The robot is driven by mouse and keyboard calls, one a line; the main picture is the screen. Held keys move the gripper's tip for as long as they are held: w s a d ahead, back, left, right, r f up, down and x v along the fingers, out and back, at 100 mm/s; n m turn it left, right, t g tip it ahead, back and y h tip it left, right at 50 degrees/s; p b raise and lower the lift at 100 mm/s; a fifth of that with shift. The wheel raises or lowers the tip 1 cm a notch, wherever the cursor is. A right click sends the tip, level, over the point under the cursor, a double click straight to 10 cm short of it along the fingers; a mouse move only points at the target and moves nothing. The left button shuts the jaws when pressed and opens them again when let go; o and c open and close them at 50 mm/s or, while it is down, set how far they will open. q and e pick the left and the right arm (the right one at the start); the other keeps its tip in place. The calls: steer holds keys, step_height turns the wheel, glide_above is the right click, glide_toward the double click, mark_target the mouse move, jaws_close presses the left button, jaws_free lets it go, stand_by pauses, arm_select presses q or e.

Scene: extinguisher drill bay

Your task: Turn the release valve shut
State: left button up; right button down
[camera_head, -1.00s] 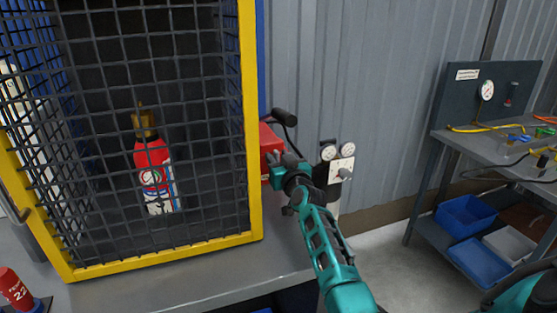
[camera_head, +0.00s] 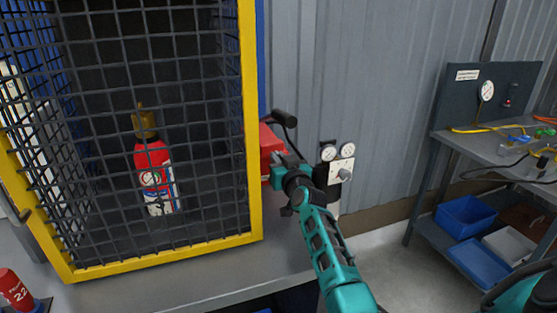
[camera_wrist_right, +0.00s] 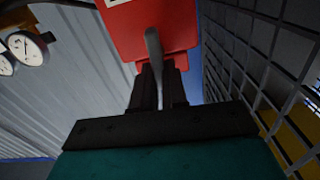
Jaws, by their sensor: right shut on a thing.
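A red valve box (camera_head: 268,143) sits just right of the yellow-framed cage and is partly hidden by the cage edge and my gripper. In the right wrist view the red body (camera_wrist_right: 150,25) fills the top, with a slim grey lever (camera_wrist_right: 153,45) standing out from it. My right gripper (camera_head: 279,163) is at the box's lower front. In the wrist view its dark fingers (camera_wrist_right: 161,72) are closed on both sides of the lever. The lever is hidden behind the gripper in the head view. My left gripper is not in view.
The mesh cage (camera_head: 250,120) holds a red extinguisher (camera_head: 153,165) and stands close left of my right gripper. Two gauges (camera_head: 338,152) on a pale plate are right of it. A workbench (camera_head: 470,150) with blue bins (camera_head: 465,217) stands at the right.

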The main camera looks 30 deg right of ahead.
steer(key=m, duration=0.4)
steer(key=d+m, duration=0.1)
steer(key=m, duration=0.4)
steer(key=f+m+p, duration=0.1)
steer(key=m, duration=0.3)
steer(key=shift+s+d+f+m, duration=0.1)
steer(key=shift+s+d+m, duration=0.05)
steer(key=shift+m, duration=0.15)
steer(key=shift+f+m, duration=0.25)
steer(key=shift+m, duration=1.75)
steer(key=c, duration=1.2)
jaws_free()
steer(key=shift+o, duration=0.2)
